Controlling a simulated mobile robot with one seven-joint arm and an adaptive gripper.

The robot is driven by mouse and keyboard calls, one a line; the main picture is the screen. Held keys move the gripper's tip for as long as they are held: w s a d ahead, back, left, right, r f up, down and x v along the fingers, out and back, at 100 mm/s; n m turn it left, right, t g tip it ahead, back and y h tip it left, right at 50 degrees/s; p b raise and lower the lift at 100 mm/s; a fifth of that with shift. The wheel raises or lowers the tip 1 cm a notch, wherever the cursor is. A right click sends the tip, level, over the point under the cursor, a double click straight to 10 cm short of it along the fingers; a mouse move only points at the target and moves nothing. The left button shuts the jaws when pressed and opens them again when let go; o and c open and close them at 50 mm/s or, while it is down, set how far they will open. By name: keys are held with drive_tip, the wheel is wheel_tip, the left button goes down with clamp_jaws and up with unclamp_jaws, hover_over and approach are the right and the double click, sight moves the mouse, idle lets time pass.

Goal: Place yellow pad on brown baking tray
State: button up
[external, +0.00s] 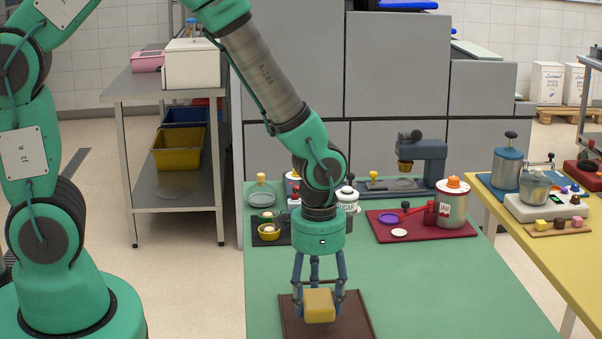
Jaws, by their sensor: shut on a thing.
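The yellow pad (319,306) is a small pale yellow block between the fingers of my gripper (320,294). My gripper points straight down and is shut on the pad. The brown baking tray (358,322) is a flat dark brown sheet on the green table, directly below my gripper in the picture. The pad appears over the middle of the tray. I cannot tell whether the pad touches the tray or hangs just above it. The tray's front edge is at the bottom of the picture.
The green table (450,285) is clear to the right of the tray. A dark red mat (455,230) with a jam jar (452,203) lies further back. A yellow table (570,260) is at the right.

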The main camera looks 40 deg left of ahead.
drive_tip(key=shift+w+d+f, duration=0.1)
drive_tip(key=shift+w+d, duration=0.45)
drive_tip(key=shift+w, duration=0.35)
drive_tip(key=shift+f+b, duration=0.65)
drive_tip(key=shift+f, duration=1.1)
drive_tip(key=shift+f, duration=0.15)
drive_tip(key=o, duration=0.9)
